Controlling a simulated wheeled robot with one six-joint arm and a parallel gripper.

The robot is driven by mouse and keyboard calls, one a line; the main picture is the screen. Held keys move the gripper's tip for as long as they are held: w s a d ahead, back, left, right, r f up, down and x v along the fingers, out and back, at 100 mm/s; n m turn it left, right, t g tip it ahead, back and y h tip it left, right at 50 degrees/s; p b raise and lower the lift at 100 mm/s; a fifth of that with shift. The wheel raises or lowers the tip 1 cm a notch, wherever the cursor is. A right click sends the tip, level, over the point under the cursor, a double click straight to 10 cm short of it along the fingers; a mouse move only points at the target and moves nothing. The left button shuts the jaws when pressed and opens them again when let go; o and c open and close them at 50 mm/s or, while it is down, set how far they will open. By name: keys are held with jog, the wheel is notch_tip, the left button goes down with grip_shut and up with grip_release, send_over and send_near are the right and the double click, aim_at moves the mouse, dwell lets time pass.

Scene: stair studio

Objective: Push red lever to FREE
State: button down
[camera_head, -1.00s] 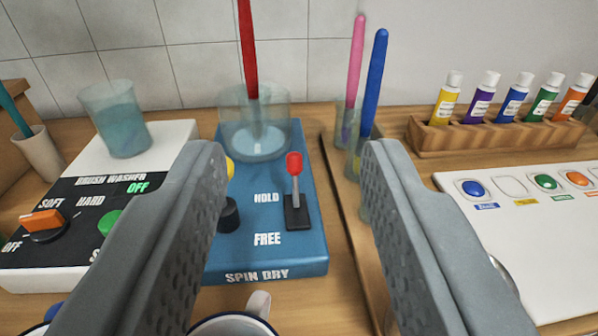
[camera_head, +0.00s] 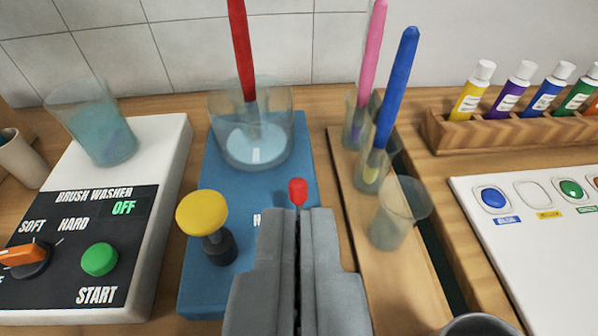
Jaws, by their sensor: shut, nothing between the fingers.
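The red lever (camera_head: 298,188) stands on the blue spin dry unit (camera_head: 195,285). Its red tip shows just beyond my fingertips; its shaft and base are hidden behind my gripper. My gripper (camera_head: 298,215) is shut and empty, with its fingertips at or just in front of the lever. I cannot tell whether they touch it. The HOLD label is mostly covered and the FREE label is hidden.
A yellow knob (camera_head: 203,213) stands left of my gripper. Behind is a clear cup (camera_head: 270,110) with a red-handled brush (camera_head: 242,45). A clear empty cup (camera_head: 400,210) and brush holders stand on the right. The brush washer (camera_head: 165,160) is at left.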

jog(key=w+f+g, duration=0.2)
jog(key=w+g, duration=0.5)
jog(key=w, duration=0.3)
jog(key=w+f+g, duration=0.2)
jog(key=w+g, duration=0.6)
jog(key=w, duration=0.3)
jog(key=shift+m+h, duration=0.3)
jog(key=shift+h, duration=0.1)
jog(key=shift+s+r, duration=0.1)
jog(key=f, duration=0.9)
jog(key=shift+s+d+f, duration=0.2)
jog(key=shift+s+f, duration=0.1)
jog(key=shift+s, duration=0.4)
jog(key=shift+s+a+r, duration=0.1)
jog(key=shift+s+r, duration=0.2)
jog(key=shift+s, duration=0.5)
jog(key=shift+s+r, duration=0.3)
jog(key=shift+s, duration=0.45)
